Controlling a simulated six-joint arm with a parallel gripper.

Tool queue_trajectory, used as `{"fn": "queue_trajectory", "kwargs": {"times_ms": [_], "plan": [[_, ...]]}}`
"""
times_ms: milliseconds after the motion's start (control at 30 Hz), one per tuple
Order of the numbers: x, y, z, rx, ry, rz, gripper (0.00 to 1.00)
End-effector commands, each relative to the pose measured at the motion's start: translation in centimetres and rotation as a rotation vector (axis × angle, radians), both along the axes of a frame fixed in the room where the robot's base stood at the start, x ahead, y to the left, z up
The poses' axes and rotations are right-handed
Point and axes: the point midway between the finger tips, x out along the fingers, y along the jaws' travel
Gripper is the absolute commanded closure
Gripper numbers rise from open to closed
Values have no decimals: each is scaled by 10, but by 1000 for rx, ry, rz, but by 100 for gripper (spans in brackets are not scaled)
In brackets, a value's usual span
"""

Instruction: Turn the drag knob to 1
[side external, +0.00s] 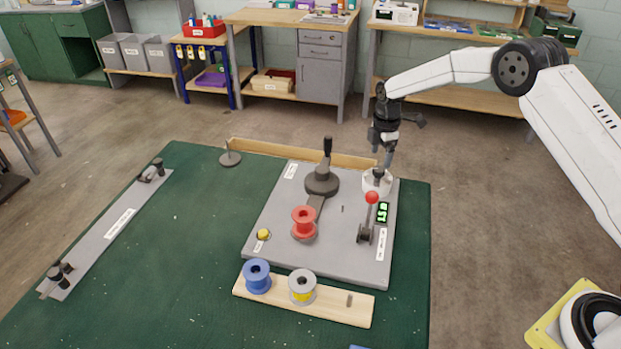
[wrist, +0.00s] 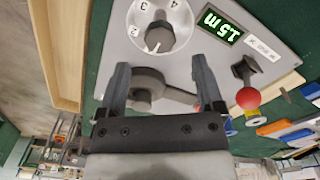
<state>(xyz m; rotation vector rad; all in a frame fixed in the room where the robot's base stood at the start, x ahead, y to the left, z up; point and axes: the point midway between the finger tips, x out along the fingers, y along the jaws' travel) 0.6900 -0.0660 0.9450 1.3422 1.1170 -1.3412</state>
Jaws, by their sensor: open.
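The drag knob (side external: 378,176) is a dark knob on a round white dial at the back right of the grey panel. In the wrist view the drag knob (wrist: 158,33) is at the top centre, and the dial (wrist: 182,36) shows the numerals 2, 3 and 4. I cannot see the numeral 1, and the knob's exact setting is hard to read. My gripper (side external: 387,163) points down just above the knob. In the wrist view my open gripper (wrist: 163,75) shows two spread fingers with nothing held; the knob lies beyond their tips.
A red-balled lever (side external: 371,199) and a green display (side external: 383,212) reading 1.5 m stand close to the knob. A crank (side external: 322,180) and a red spool (side external: 304,222) are left on the panel (side external: 270,230). A wooden rail (side external: 270,149) runs behind.

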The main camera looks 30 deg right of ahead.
Motion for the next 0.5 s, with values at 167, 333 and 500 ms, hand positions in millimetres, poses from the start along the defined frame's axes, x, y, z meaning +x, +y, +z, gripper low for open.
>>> {"fn": "queue_trajectory", "kwargs": {"times_ms": [167, 333, 500], "plan": [[0, 0, 22, 0, -2, 0, 14], [0, 0, 32, 0, -1, 1, 14], [0, 0, 34, 0, 0, 1, 14]]}}
